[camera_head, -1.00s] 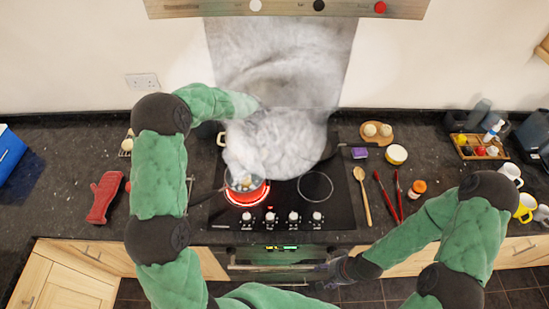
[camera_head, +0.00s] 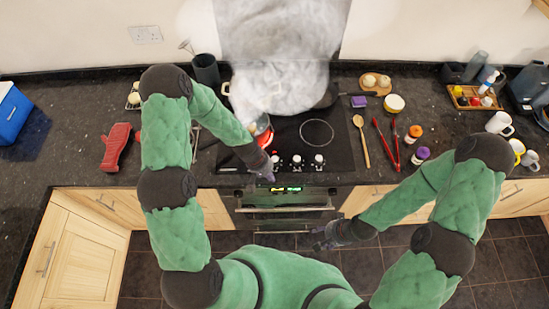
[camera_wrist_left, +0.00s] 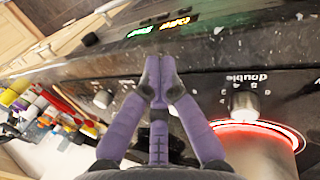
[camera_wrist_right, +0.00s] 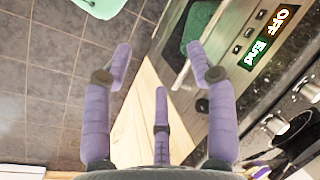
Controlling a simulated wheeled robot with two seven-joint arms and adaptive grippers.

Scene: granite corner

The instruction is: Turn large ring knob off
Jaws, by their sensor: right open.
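The black hob (camera_head: 340,135) has a row of white knobs along its front, with one at the middle (camera_head: 297,161). In the left wrist view, a knob marked "double" (camera_wrist_left: 243,100) stands beside a glowing red ring (camera_wrist_left: 285,128). My left arm hides the leftmost knob in the head view. I cannot tell which knob is the large ring one. My left gripper (camera_head: 268,178) is at the hob's front edge, fingertips together and empty (camera_wrist_left: 160,75), apart from the "double" knob. My right gripper (camera_head: 322,240) is open and empty, low in front of the oven.
A pan (camera_head: 262,128) sits on the glowing ring, partly hidden by my left arm and thick steam (camera_head: 275,85). A wooden spoon (camera_head: 361,140) and red tongs (camera_head: 386,142) lie right of the hob. The oven handle (camera_head: 285,209) runs below the hob.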

